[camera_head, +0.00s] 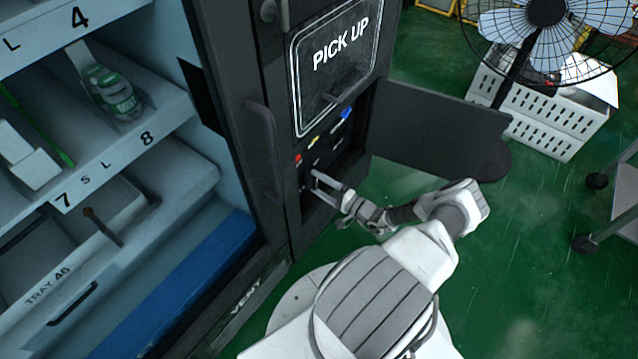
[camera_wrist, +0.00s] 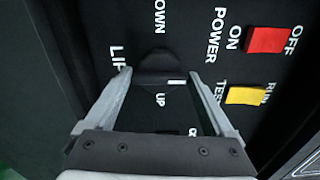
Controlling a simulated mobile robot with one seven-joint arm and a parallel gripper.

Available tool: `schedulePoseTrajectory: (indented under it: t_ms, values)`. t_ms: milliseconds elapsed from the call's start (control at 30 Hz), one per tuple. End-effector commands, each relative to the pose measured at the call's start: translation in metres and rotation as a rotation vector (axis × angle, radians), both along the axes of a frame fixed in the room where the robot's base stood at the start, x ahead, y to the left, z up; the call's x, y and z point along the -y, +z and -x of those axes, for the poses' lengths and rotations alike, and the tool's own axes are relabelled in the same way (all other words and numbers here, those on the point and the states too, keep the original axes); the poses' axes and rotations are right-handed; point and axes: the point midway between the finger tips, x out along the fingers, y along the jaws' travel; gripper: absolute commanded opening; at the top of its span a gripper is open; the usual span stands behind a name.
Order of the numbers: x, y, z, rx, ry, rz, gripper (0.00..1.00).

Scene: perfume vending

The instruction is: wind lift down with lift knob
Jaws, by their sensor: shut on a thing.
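The lift knob (camera_wrist: 158,66) is a dark round knob on the black control panel in the wrist view. "UP" and "DOWN" are printed beside it, and a partly hidden word starting "LI" stands at left. A short white mark shows on the knob's lower right side. My gripper (camera_wrist: 160,78) has its two fingers on either side of the knob, shut on it. In the head view my gripper (camera_head: 314,182) reaches into the panel's lower part, and the knob cannot be made out there. The lift itself cannot be told for sure.
A red power switch (camera_wrist: 268,40) and a yellow run/test switch (camera_wrist: 246,95) sit right of the knob. The open black door (camera_head: 440,130) stands close behind my arm. A "PICK UP" hatch (camera_head: 335,60) is above. A white crate (camera_head: 540,115) and fan (camera_head: 548,15) stand farther back.

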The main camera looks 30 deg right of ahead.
Motion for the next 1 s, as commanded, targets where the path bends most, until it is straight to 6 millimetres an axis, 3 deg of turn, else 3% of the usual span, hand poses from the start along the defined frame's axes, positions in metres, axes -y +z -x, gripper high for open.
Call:
schedulePoseTrajectory:
  t_ms: [467, 500, 533, 833, 1000]
  values:
    - [0.001, -0.001, 0.001, 0.002, -0.002, 0.011, 0.33]
    - [0.001, -0.001, 0.001, 0.002, -0.001, 0.011, 0.95]
    - [0.001, -0.001, 0.001, 0.002, -0.001, 0.011, 1.0]
    - [0.002, 0.0, 0.003, 0.003, -0.001, 0.011, 1.0]
    - [0.009, 0.001, 0.023, 0.002, -0.003, 0.011, 1.0]
